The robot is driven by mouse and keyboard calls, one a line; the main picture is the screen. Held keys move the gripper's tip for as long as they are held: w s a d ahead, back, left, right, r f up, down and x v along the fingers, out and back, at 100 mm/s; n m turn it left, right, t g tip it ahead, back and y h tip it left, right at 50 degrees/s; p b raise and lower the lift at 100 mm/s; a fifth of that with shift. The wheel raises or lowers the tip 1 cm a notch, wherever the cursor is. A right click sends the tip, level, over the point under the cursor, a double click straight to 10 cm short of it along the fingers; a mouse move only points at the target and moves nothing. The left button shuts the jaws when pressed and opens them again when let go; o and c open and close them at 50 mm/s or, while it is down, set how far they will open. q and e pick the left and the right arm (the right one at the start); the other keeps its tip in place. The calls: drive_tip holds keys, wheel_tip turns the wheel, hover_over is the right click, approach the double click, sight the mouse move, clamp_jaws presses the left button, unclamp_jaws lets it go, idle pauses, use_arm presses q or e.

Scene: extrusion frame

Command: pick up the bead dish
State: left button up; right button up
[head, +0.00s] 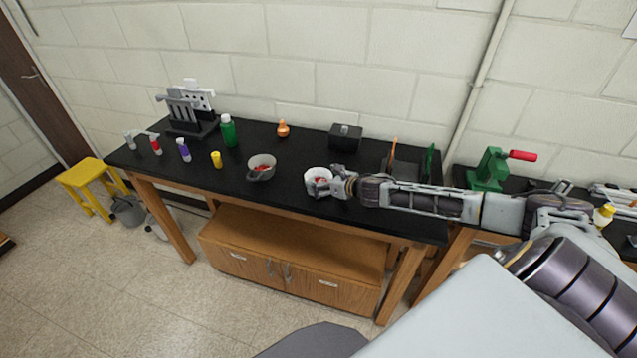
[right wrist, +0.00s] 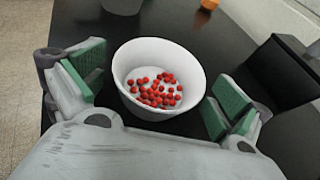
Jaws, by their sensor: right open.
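The bead dish (right wrist: 135,60) is a white, round, open bowl with several small red beads (right wrist: 155,90) in its bottom. In the head view the white dish (head: 313,174) stands upright on the black bench top. My right gripper (right wrist: 157,88) is open, with one green-padded finger on each side of the dish. A gap shows between each pad and the dish wall. In the head view my right gripper (head: 326,184) reaches in from the right and hides part of the dish. My left gripper is in neither view.
A grey bowl with a handle and red contents (head: 261,164) stands left of the dish. A dark box (head: 346,138) and an orange bulb-shaped thing (head: 283,129) stand behind. Bottles, including a green one (head: 228,131), and a yellow cup (head: 216,160) stand further left.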

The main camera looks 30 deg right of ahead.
drive_tip(key=shift+x, duration=1.05)
drive_tip(key=c, duration=1)
drive_tip(key=shift+o, duration=0.2)
drive_tip(key=shift+r, duration=0.15)
wheel_tip(320, 180, up, 10)
drive_tip(key=p, duration=0.1)
drive_tip(key=shift+p, duration=0.35)
